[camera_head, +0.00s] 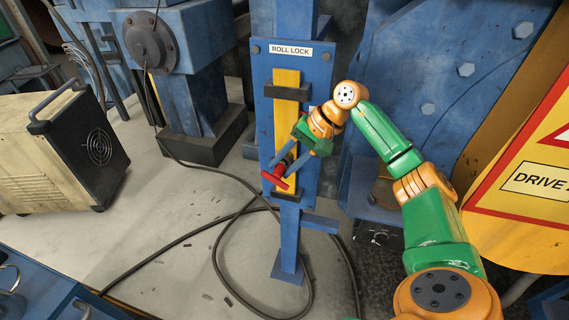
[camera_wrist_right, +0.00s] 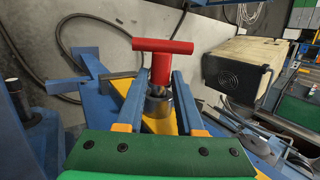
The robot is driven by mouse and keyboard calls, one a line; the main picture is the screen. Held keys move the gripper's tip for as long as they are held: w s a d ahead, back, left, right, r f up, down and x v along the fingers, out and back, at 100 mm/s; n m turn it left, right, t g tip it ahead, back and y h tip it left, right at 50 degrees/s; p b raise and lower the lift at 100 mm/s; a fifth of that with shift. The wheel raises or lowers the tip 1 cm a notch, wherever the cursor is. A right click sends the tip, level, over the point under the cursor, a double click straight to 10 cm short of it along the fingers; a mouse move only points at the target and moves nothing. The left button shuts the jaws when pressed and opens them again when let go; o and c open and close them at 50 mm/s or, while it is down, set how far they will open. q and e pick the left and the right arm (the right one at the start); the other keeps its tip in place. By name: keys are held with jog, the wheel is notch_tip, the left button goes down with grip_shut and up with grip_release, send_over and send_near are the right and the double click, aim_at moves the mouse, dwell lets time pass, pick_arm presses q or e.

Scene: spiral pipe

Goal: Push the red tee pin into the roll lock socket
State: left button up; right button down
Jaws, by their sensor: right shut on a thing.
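The red tee pin (camera_head: 274,178) is at the lower part of the yellow strip on the blue post, under the ROLL LOCK label (camera_head: 290,51). My right gripper (camera_head: 283,166) is shut on its stem. In the right wrist view the red tee pin (camera_wrist_right: 162,47) shows its crossbar beyond my right gripper's fingertips (camera_wrist_right: 162,76). The stem runs down between the fingers to a grey metal collar (camera_wrist_right: 157,104), which looks like the socket. How deep the stem sits is hidden. My left gripper is not in view.
The blue post panel (camera_head: 263,110) carries the yellow strip (camera_head: 287,80) with dark brackets. A cream and black box machine (camera_head: 90,150) stands at the left. Black cables (camera_head: 215,240) lie on the floor. A yellow sign panel (camera_head: 530,180) is at the right.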

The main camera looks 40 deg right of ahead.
jog(key=shift+w+d+p, duration=0.3)
jog(key=shift+d+p, duration=0.05)
jog(key=shift+d, duration=0.05)
dwell(0.4)
jog(key=shift+c, duration=2.3)
grip_release()
jog(key=b+v, duration=0.1)
jog(key=v, duration=0.6)
